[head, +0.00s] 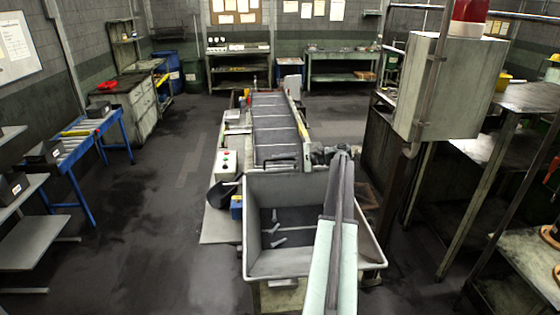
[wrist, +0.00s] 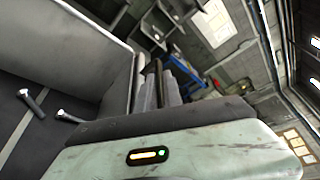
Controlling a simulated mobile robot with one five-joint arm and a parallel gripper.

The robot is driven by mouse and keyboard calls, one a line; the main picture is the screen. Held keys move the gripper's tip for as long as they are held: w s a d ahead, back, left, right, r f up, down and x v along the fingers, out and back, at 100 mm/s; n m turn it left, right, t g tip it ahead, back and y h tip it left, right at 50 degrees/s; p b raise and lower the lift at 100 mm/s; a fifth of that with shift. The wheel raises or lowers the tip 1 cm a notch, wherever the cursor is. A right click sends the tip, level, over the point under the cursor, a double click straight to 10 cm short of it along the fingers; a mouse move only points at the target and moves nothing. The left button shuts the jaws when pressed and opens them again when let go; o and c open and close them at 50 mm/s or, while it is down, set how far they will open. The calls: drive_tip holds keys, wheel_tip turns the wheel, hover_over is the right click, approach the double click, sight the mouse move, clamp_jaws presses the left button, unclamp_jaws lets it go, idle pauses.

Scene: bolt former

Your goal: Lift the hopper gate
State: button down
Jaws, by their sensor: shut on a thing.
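The grey hopper (head: 256,225) stands at the centre of the head view, with several loose bolts (head: 276,230) on its dark floor. My gripper (head: 342,157) is by the hopper's far right, beyond my pale green arm. In the wrist view my gripper (wrist: 164,82) shows its fingers closed around a dark upright bar, which looks like the handle of the hopper gate (wrist: 157,70). The hopper wall (wrist: 65,35) and two bolts show to the left there. The gate plate is largely hidden, and I cannot tell how high it stands.
A ribbed conveyor (head: 276,130) runs back from the hopper. A control box with buttons (head: 225,163) is at its left. A grey cabinet (head: 440,85) on a post and metal racks crowd the right. A blue-legged roller table (head: 85,145) stands left, with open floor between.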

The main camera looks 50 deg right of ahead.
wheel_tip(320, 180, up, 8)
drive_tip(key=p, duration=0.8)
drive_tip(key=shift+r, duration=0.1)
drive_tip(key=c, duration=1.5)
unclamp_jaws()
drive_tip(key=shift+f, duration=0.2)
drive_tip(key=p+v, duration=0.1)
drive_tip(key=v, duration=0.7)
